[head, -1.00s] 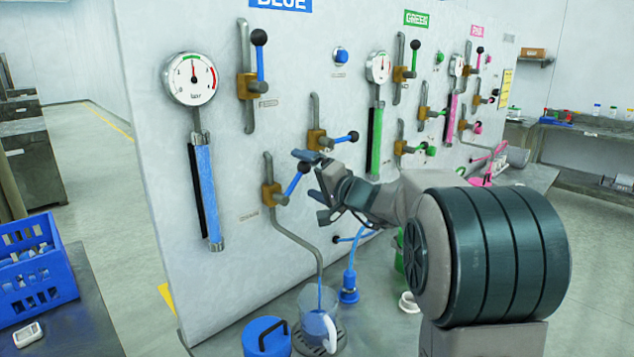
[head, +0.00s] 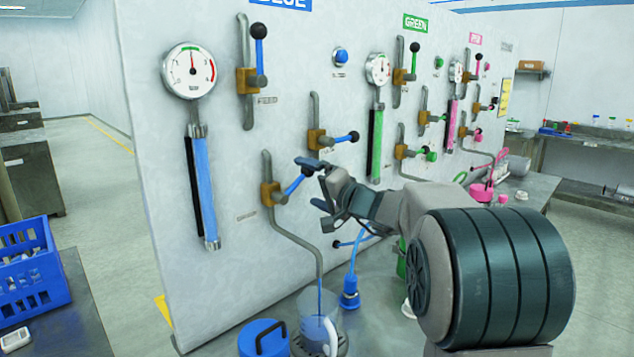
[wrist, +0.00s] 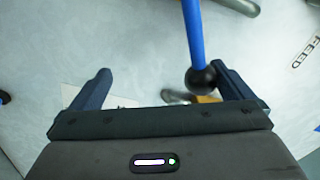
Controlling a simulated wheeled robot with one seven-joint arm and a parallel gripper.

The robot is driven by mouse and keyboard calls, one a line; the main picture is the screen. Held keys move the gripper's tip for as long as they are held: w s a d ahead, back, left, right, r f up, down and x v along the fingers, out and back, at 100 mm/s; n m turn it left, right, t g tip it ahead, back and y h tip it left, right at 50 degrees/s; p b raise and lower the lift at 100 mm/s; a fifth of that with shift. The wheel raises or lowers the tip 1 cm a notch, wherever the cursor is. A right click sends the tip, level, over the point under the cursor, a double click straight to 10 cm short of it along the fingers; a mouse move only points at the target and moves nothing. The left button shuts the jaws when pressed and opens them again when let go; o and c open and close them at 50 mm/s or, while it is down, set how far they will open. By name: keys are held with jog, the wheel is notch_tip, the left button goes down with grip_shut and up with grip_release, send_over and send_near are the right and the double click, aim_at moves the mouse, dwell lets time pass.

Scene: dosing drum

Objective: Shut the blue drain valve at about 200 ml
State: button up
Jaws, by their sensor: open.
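The blue drain valve (head: 270,194) is the lowest brass valve of the blue section. Its blue lever (head: 292,186) slants up to the right. My gripper (head: 317,184) is open at the lever's end; its upper finger overlaps the knob area. In the wrist view, a blue lever (wrist: 194,35) with a black ball knob (wrist: 201,79) lies between the open fingers, close to the right one. I cannot tell whether they touch. Below the drain pipe (head: 308,248) stands a clear jug (head: 332,300). A blue stream enters it; its level marks are not readable.
A blue lidded container (head: 262,338) stands left of the jug. Another blue-levered valve (head: 316,139) sits just above my gripper. The blue sight tube (head: 205,190) and gauge (head: 189,70) are on the panel to the left. A blue crate (head: 30,265) is far left.

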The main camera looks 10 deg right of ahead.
jog(key=shift+f+b, duration=0.3)
jog(key=shift+d+f+b, duration=0.1)
jog(key=shift+f+b, duration=0.45)
jog(key=shift+b, duration=0.4)
jog(key=shift+f+b, duration=0.55)
jog(key=shift+b, duration=0.55)
jog(key=shift+w+d+f+b, duration=0.15)
jog(key=shift+f+b, duration=1.2)
jog(key=shift+b, duration=0.8)
jog(key=shift+s+a+r, duration=0.2)
jog(key=shift+a+r, duration=0.05)
jog(key=shift+r, duration=0.5)
